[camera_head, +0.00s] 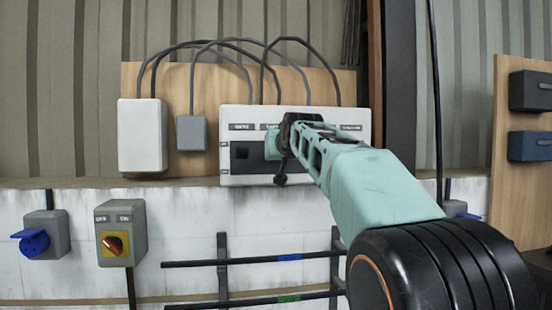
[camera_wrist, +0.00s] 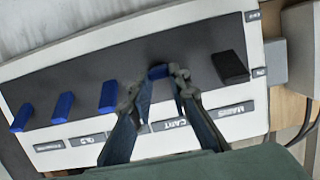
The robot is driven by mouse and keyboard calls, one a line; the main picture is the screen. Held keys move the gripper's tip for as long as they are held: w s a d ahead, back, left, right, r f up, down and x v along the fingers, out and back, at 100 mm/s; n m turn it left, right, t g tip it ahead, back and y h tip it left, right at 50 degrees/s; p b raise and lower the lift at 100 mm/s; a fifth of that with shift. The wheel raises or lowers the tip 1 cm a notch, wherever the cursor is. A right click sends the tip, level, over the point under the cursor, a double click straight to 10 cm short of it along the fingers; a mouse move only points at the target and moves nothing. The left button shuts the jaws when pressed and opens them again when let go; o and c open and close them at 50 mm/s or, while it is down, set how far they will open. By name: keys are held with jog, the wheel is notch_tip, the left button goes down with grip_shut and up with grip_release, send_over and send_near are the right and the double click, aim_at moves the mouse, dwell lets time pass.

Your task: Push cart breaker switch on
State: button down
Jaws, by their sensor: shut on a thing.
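The breaker panel (camera_head: 230,115) is a white box with a dark strip, fixed to the wooden board in the head view. In the wrist view the panel (camera_wrist: 245,122) appears upside down. The CART label (camera_wrist: 168,125) lies between my gripper's fingers. The cart breaker switch (camera_wrist: 158,71) is blue, and its end shows between the fingertips; the rest is hidden. My gripper (camera_wrist: 158,82) is shut on this switch. In the head view my gripper (camera_head: 288,140) covers the panel's middle and hides the switch. I cannot tell the switch's position.
A black MAINS switch (camera_wrist: 230,67) sits beside the cart switch. Several blue switches, such as the nearest one (camera_wrist: 108,96), line the other side. A white box (camera_head: 142,135) and a grey box (camera_head: 191,133) are left of the panel. A red rotary switch (camera_head: 113,245) is lower left.

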jog(key=shift+r+g, duration=0.25)
jog(key=shift+g, duration=0.25)
dwell(0.3)
jog(key=c, duration=1.8)
grip_release()
jog(key=v, duration=1.2)
